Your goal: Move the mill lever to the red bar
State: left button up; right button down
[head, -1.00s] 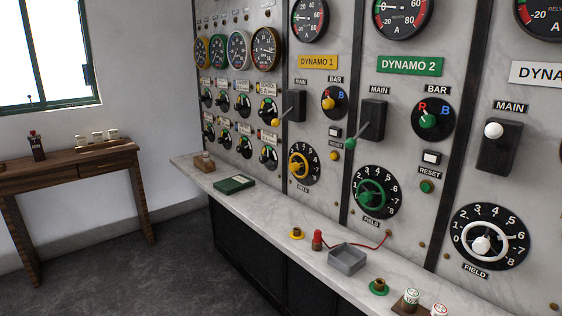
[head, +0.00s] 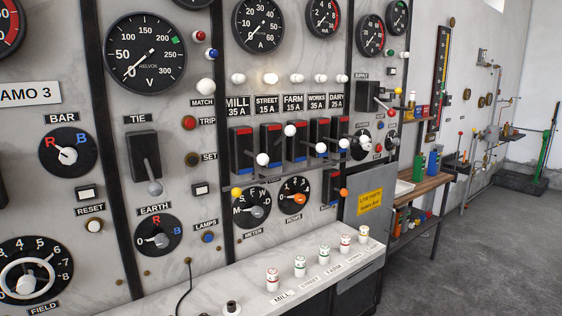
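The mill switch (head: 241,149) is a black box under the label MILL 35 A (head: 237,106) in the head view. It has a red strip at its top and a blue one at its bottom. A white ball knob (head: 262,159) just right of the box appears to be the end of the mill lever, sticking out near mid-height. The street switch (head: 270,143) is beside it, and the white knob (head: 290,130) to its right sits higher. Neither of my grippers is in view.
The tie switch (head: 144,158) and earth dial (head: 158,235) are to the left. The marble ledge (head: 215,287) below carries several labelled fuses, such as the mill one (head: 272,279). A grey cabinet with a yellow sign (head: 370,201) stands to the right.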

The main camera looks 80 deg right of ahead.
aim_at(262, 159)
jog(key=z, duration=2.45)
